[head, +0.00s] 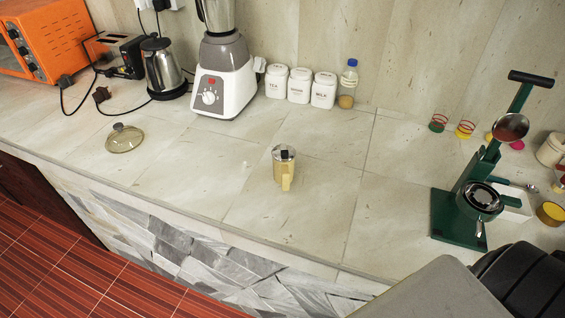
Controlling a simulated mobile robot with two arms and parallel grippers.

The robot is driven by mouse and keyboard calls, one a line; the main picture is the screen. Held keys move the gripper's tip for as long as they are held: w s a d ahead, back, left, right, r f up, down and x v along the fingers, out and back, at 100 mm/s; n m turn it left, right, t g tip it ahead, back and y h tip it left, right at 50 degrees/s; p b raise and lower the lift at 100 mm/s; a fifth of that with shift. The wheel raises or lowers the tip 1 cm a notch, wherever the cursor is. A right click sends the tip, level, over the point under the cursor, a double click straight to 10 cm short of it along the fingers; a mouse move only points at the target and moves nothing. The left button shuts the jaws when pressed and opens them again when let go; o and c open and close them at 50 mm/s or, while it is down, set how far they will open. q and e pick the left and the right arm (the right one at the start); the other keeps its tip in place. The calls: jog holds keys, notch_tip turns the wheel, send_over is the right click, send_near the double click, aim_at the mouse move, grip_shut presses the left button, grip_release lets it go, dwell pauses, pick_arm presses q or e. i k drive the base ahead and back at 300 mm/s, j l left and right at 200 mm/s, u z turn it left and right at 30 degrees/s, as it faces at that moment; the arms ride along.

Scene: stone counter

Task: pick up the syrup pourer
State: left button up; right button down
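The syrup pourer (284,173) looks like a small yellowish jug with a silver and black top. It stands upright on the stone counter (215,168), near the middle of the head view, with its handle toward the front edge. Nothing touches it. Neither my left nor my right gripper shows in the head view. A grey and black part at the bottom right hides a piece of the counter and floor there; no fingers show on it.
A glass lid (124,138) lies left of the pourer. A blender (222,75), white canisters (299,85) and a bottle (348,84) stand behind. A green juicer press (480,190) stands at right. The counter around the pourer is clear.

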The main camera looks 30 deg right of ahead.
aim_at(284, 171)
jog(key=i+j, duration=0.35)
jog(key=j+z, duration=0.1)
jog(key=z, duration=0.3)
jog(key=i+j+z, duration=0.1)
jog(key=z, duration=0.3)
jog(key=j+z, duration=0.15)
jog(key=z, duration=0.25)
jog(key=j+z, duration=0.1)
jog(key=z, duration=0.3)
jog(key=i+j, duration=0.05)
